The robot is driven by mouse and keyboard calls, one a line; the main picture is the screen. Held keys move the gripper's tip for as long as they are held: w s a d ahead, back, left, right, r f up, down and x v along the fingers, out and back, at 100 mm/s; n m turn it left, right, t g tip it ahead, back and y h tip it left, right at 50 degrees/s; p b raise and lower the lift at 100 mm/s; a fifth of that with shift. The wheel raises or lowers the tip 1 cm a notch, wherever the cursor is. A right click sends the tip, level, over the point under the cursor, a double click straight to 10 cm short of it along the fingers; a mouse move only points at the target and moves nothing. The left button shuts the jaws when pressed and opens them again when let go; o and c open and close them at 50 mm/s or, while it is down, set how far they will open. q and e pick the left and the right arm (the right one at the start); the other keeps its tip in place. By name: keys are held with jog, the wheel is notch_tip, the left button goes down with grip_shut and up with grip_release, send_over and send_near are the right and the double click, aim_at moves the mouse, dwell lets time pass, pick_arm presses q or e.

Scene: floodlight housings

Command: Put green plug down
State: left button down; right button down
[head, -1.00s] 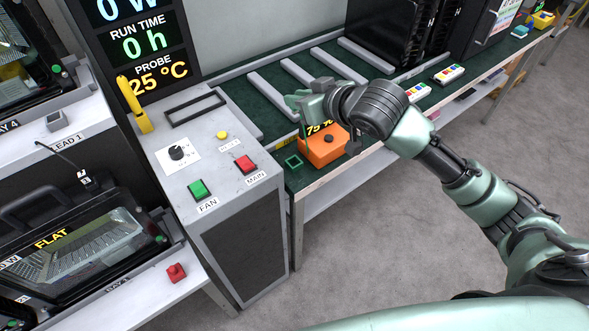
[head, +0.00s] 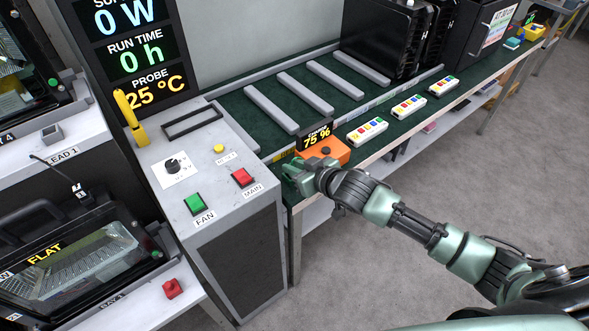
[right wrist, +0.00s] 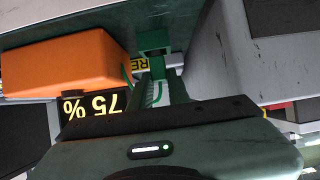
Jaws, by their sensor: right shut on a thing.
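My right gripper (head: 294,174) is low over the near left corner of the green-topped bench, just left of the orange box (head: 325,150). In the right wrist view the fingers (right wrist: 156,88) are shut on the green plug (right wrist: 153,42), whose end shows beyond the fingertips, close to the bench surface. I cannot tell whether it touches the bench. The green square outline on the bench is hidden behind my gripper in the head view. My left gripper is not in view.
The orange box with its "75 %" display also shows in the right wrist view (right wrist: 65,65). A grey console (head: 215,185) with green FAN and red MAIN buttons stands close to the left. White strips (head: 368,130) with coloured buttons lie along the bench front.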

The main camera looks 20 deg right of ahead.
jog(key=shift+f, duration=0.5)
jog(key=shift+f, duration=0.1)
jog(key=c, duration=1.3)
grip_release()
jog(key=shift+c, duration=0.2)
jog(key=shift+r, duration=0.2)
jog(key=v, duration=1.2)
jog(key=shift+f, duration=0.2)
